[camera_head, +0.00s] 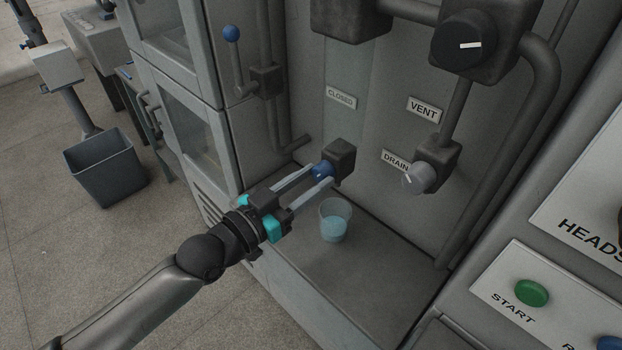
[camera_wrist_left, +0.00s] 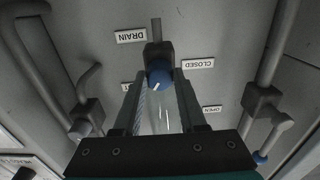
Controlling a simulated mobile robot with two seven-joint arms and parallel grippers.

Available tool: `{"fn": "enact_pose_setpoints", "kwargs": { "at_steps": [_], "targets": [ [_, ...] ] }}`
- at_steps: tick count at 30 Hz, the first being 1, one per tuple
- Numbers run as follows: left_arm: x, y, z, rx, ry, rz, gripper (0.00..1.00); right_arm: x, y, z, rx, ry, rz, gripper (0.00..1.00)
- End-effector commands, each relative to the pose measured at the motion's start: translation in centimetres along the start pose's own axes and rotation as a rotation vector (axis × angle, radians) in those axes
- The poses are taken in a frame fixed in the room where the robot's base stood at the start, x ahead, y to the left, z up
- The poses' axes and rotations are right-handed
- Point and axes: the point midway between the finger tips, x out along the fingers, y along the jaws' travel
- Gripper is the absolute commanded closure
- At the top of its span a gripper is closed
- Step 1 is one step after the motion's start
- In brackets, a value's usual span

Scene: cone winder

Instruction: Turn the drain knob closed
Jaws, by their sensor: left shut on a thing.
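The blue knob (camera_head: 322,170) sits on a dark valve block (camera_head: 341,154) on the machine's wall. My left gripper (camera_head: 324,174) is shut on this knob, one finger on each side. In the left wrist view the knob (camera_wrist_left: 159,73) shows between the fingertips, with a short slanted white mark on its face. There a CLOSED label (camera_wrist_left: 198,63) is right of the knob and an OPEN label (camera_wrist_left: 212,109) is lower right. The DRAIN label (camera_head: 396,161) is right of the blue knob in the head view. My right gripper is not in view.
A clear cup (camera_head: 335,220) with pale blue liquid stands on the ledge below the knob. A grey knob (camera_head: 416,179) is close to the right, under the VENT label (camera_head: 424,110). A blue-tipped lever (camera_head: 232,34) and pipes are up left.

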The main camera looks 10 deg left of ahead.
Motion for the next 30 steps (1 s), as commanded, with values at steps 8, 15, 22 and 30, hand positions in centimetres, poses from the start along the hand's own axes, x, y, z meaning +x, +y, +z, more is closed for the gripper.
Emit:
{"fn": "enact_pose_setpoints", "kwargs": {
  "at_steps": [8,15,22,30],
  "targets": [
    [0.0,0.0,0.0,0.0,0.0,0.0,1.0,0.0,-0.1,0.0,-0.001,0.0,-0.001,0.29],
    [0.0,0.0,0.0,-0.01,-0.001,0.0,1.0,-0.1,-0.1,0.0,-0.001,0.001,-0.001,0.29],
    [0.0,0.0,-0.1,-0.09,-0.002,0.0,1.0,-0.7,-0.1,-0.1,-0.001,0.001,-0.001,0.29],
    [0.0,0.0,-0.2,-0.299,-0.002,0.0,1.0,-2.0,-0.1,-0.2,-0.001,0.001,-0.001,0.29]
  ]
}}
